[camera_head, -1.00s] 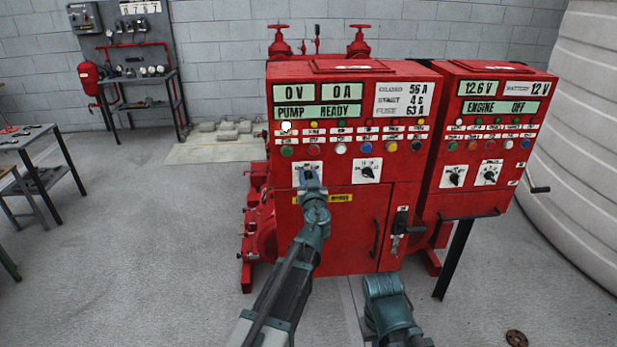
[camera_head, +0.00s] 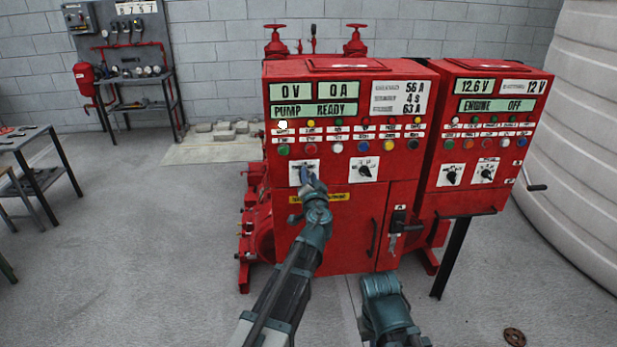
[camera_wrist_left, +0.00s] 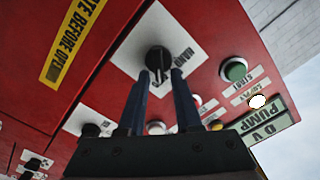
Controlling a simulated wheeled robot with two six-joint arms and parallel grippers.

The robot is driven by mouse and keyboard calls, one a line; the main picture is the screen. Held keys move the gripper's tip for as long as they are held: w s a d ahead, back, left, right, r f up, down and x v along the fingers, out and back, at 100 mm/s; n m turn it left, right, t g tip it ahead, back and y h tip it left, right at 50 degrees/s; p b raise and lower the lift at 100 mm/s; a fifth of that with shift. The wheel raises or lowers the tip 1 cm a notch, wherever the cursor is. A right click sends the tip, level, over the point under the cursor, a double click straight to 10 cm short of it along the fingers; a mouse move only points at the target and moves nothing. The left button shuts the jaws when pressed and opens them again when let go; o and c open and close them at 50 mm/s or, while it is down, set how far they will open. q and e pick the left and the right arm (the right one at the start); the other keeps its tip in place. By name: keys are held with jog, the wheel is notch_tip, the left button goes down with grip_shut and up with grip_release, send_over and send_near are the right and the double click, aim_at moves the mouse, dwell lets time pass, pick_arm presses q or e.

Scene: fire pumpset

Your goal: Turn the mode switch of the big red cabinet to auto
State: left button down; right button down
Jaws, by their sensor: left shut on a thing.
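The big red cabinet (camera_head: 345,230) stands ahead, with displays reading "PUMP READY". Its mode switch is a black knob on a white plate (camera_head: 297,172), mostly hidden by my gripper in the head view. In the left wrist view the black knob (camera_wrist_left: 158,58) shows clearly, on a white plate with partly readable lettering. My left gripper (camera_head: 309,180) is shut on this knob. In the left wrist view its two fingers (camera_wrist_left: 160,78) lie on either side of the knob's grip.
A second black knob (camera_head: 365,171) sits to the right on the same cabinet, below a row of coloured buttons. A smaller red cabinet (camera_head: 490,140) stands to the right. A bench (camera_head: 30,140) stands at far left. The floor between is clear.

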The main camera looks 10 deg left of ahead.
pick_arm(q)
jog(key=shift+m, duration=0.5)
jog(key=c, duration=0.9)
grip_release()
jog(key=v, duration=1.4)
jog(key=shift+w, duration=0.1)
